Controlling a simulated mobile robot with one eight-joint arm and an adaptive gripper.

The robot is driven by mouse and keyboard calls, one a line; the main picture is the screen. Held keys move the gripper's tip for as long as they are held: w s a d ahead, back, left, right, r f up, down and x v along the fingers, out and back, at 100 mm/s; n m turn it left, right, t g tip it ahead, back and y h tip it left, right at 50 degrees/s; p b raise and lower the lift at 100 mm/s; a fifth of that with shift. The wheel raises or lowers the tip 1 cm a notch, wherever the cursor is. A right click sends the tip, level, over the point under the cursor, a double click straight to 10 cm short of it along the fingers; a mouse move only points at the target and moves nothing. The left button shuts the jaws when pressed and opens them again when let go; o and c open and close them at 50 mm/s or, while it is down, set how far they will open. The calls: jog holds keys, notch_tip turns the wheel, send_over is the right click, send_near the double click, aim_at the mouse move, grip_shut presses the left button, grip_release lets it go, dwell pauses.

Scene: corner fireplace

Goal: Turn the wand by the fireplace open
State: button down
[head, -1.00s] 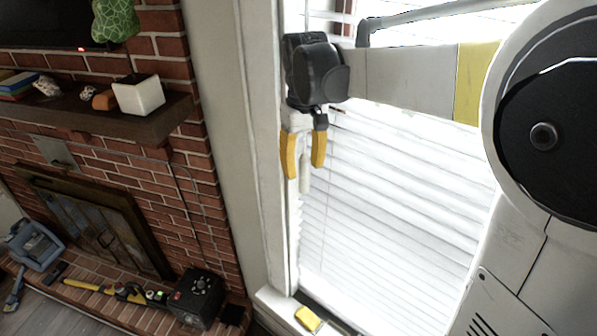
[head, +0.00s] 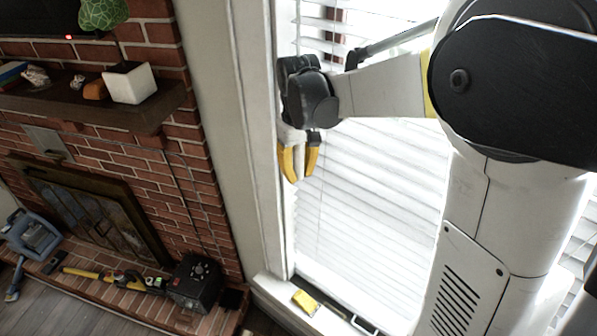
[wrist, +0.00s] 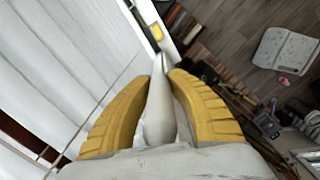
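The white wand (wrist: 160,112) hangs beside the left edge of the window blind (head: 375,200). In the wrist view it lies lengthwise between the two yellow fingers of my gripper (wrist: 165,80), which close in on both its sides. In the head view my gripper (head: 300,165) points down at the window's left frame, its fingers close together around the wand. Only a little of the wand shows there, and the fingers hide its middle. The blind's slats look mostly flat and closed, with bright gaps and a dark reddish strip near the top.
A brick fireplace (head: 95,215) stands at the left, with a mantel (head: 150,112) holding a white cube pot (head: 129,83). A yellow object (head: 305,302) lies on the sill. A black box (head: 195,283) and tools sit on the hearth. The window frame is close to my gripper.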

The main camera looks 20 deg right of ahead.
jog(key=shift+f+b, duration=0.15)
jog(key=shift+b, duration=0.4)
jog(key=shift+m, duration=0.4)
jog(key=c, duration=1.2)
grip_release()
notch_tip(320, 180, up, 12)
jog(key=shift+r, duration=0.15)
